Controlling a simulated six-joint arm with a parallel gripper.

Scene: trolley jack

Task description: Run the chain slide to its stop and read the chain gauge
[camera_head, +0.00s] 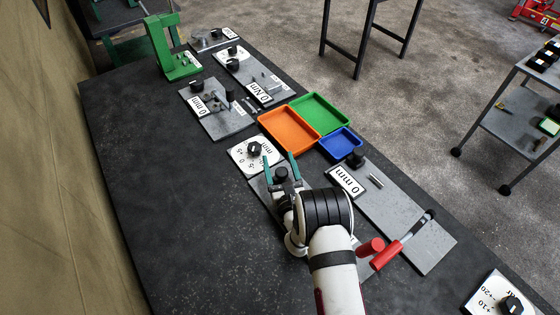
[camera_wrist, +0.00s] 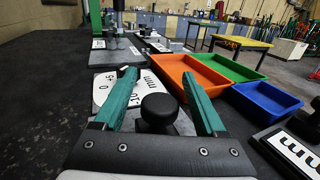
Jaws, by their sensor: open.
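My gripper (camera_head: 279,158) is open, with its two green fingers on either side of a black round knob (camera_head: 281,173). In the wrist view the knob (camera_wrist: 160,107) stands between the fingers (camera_wrist: 159,74), with gaps showing on both sides. The knob sits on a grey plate (camera_head: 258,187), mostly hidden by my gripper. Just beyond is a white dial card (camera_head: 238,157) marked mm, 0 and +5, with its own black knob (camera_head: 254,149). In the wrist view, the fingers partly cover the card (camera_wrist: 104,84). I cannot tell whether this is the chain gauge.
Orange (camera_head: 290,130), green (camera_head: 320,113) and blue (camera_head: 341,143) trays lie beyond the fingers. To the right is a plate (camera_head: 405,215) with a 0 mm label (camera_head: 346,182) and red-handled lever (camera_head: 388,254). More gauge plates (camera_head: 218,108) stand farther off. The table's left side is clear.

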